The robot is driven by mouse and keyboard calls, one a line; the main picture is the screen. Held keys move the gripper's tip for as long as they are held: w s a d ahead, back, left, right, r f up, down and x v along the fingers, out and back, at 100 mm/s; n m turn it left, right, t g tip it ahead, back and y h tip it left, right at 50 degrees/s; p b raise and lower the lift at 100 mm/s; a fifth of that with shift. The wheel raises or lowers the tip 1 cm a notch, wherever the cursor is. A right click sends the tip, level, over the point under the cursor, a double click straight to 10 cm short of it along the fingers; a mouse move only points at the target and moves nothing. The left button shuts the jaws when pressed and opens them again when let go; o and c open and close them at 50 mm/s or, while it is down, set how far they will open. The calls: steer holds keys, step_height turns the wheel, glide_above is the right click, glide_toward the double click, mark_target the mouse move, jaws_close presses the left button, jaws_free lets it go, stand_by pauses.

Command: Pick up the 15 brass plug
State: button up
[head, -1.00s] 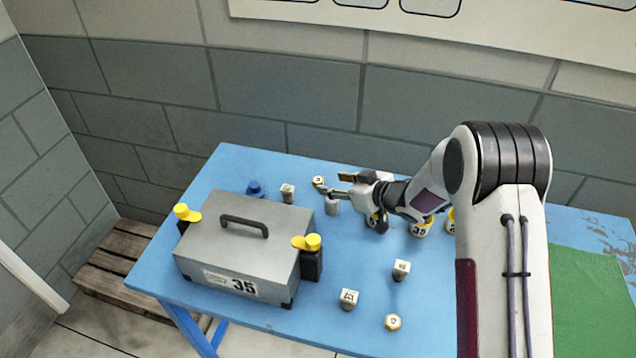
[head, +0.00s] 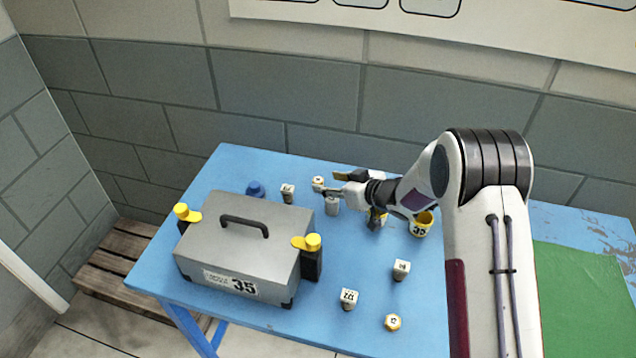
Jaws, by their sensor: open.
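Several small plugs with pale numbered labels stand on the blue table; their numbers are too small to read surely, so I cannot tell which is 15. A plug with a brass rim (head: 318,183) stands at the back, just left of my gripper (head: 334,184). My gripper is open, its fingers pointing left towards that plug, apparently not touching it. A grey plug (head: 331,206) stands just in front of the fingers. Another plug (head: 288,193) is farther left. Near the front are two upright plugs (head: 349,299) (head: 401,269) and a brass hexagonal one (head: 393,322).
A grey mould case (head: 205,250) marked 35, with yellow-topped clamps, fills the left of the table. A blue knob-like item (head: 255,188) is behind it. A green mat (head: 580,300) lies at right.

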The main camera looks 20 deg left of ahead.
mark_target(320, 181)
steer(key=shift+w+a+f, duration=0.7)
steer(key=shift+f, duration=0.15)
steer(key=shift+x, duration=1.3)
steer(key=shift+c, duration=0.3)
steer(key=c, duration=1.2)
